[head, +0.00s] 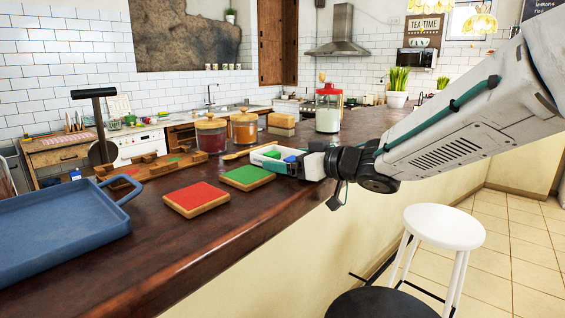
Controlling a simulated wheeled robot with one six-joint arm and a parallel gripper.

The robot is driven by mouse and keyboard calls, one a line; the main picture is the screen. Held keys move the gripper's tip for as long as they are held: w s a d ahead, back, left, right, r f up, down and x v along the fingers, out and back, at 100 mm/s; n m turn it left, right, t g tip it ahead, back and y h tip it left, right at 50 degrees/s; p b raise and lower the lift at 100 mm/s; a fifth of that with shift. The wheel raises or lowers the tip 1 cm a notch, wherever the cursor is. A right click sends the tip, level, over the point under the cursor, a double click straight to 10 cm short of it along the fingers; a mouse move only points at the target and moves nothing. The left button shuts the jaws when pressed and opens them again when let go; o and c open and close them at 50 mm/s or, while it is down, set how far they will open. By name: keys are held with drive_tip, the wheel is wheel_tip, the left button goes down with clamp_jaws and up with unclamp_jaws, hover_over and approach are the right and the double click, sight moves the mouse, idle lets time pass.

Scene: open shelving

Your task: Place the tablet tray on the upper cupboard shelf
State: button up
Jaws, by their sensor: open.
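A blue tray (60,225) with a raised rim and a loop handle lies on the dark wooden counter at the left, partly cut off by the picture's edge. It is the only large tray in view; I cannot tell for sure that it is the tablet tray. My gripper (272,157) is open over the counter, well to the right of the blue tray and apart from it. Small blue and green shapes show at its fingers; whether these are separate objects is unclear. No upper cupboard shelf is clearly visible.
A red-topped block (197,198) and a green-topped block (247,177) lie between tray and gripper. A wooden rack (150,168), lidded jars (211,135) and a red-lidded jar (328,108) stand behind. A white stool (444,227) stands in front of the counter. The counter's front strip is clear.

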drive_tip(key=c, duration=1)
drive_tip(key=shift+r, duration=0.15)
